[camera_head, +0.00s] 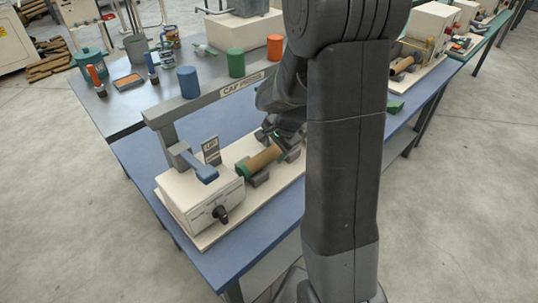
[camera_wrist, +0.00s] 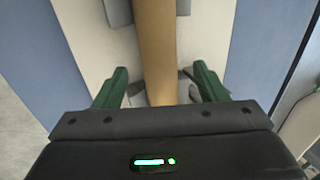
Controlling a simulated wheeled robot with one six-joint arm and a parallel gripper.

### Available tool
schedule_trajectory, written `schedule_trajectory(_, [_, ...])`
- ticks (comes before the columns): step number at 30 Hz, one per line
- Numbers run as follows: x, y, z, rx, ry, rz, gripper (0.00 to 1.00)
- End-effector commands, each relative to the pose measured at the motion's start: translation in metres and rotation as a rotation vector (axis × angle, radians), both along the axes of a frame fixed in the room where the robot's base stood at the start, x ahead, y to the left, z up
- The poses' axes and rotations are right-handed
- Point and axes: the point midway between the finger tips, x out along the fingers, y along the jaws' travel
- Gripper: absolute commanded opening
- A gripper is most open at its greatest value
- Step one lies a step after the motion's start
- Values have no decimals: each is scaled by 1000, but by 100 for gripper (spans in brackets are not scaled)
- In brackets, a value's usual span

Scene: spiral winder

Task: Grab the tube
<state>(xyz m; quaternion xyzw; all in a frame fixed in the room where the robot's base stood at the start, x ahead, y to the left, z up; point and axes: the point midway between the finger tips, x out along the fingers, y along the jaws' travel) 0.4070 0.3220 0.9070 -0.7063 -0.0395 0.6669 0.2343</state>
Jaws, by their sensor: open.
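The brown tube (camera_head: 264,158) lies on grey supports on the cream machine base, with a green piece at its left end. In the wrist view the tan tube (camera_wrist: 157,45) runs from the top edge down between my fingers. My gripper (camera_wrist: 159,70) is open, with one green finger on each side of the tube and a visible gap on both sides. In the head view my gripper (camera_head: 286,138) is at the tube's right end, partly hidden by my arm. The wrist view does not show how far the fingers are above the tube.
A cream box with a black knob (camera_head: 208,205) and a blue-grey lever (camera_head: 200,168) stands left of the tube. A grey rail (camera_head: 215,92) carries blue, green and orange cylinders behind it. The blue table (camera_head: 145,160) is bare at left. Another machine (camera_head: 420,50) stands at right.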

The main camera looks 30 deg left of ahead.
Motion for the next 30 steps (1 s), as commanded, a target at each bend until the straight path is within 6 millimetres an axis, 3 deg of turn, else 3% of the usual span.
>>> schedule_trajectory(7, [2,11,-31,-3,2,0,66])
schedule_trajectory(17, [3,14,-37,-1,1,0,66])
schedule_trajectory(18, [3,14,-37,-1,1,0,64])
schedule_trajectory(25, [3,13,-37,-1,1,0,19])
schedule_trajectory(30, [3,14,-36,0,0,0,17])
